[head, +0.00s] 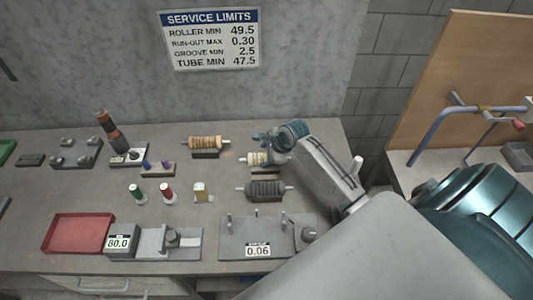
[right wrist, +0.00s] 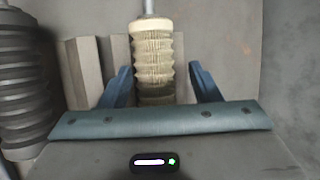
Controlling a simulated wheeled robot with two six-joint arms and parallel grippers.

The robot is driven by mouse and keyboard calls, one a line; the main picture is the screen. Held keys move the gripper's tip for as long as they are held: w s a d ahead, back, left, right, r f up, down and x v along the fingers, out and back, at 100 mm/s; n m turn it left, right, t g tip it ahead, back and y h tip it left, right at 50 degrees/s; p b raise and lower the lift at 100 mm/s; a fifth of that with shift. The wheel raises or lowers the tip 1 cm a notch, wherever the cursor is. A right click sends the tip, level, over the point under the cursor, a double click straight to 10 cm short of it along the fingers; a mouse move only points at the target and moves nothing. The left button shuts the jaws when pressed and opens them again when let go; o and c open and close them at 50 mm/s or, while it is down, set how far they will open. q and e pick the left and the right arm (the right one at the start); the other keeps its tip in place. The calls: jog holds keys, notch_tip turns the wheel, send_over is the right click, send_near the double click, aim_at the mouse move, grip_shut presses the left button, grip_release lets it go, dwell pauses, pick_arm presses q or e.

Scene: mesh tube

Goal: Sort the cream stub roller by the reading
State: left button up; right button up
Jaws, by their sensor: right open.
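The cream stub roller (head: 255,159) lies on a grey cradle at the back right of the bench, with ribbed cream body and metal shaft end. In the right wrist view the cream roller (right wrist: 152,50) runs up the picture between my right fingers. My right gripper (head: 271,146) is open above the roller and partly covers it; its fingers (right wrist: 160,88) stand apart on both sides, with gaps visible. The run-out gauge (head: 258,250) reads 0.06. The caliper gauge (head: 118,242) reads 80.0. My left gripper is out of view.
A tan roller (head: 205,142) and a dark ribbed roller (head: 265,190) lie on cradles nearby. A red tray (head: 77,233) is front left, a green tray (head: 7,150) far left. Small green, red and cream markers (head: 167,191) stand mid-bench. A service limits sign (head: 211,39) hangs behind.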

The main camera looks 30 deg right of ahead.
jog(key=w+a+r+v, duration=0.1)
jog(key=w+r+v, duration=0.1)
jog(key=v, duration=1.4)
jog(key=shift+w+r, duration=0.3)
jog(key=shift+w, duration=0.1)
jog(key=shift+d, duration=0.1)
dwell(0.3)
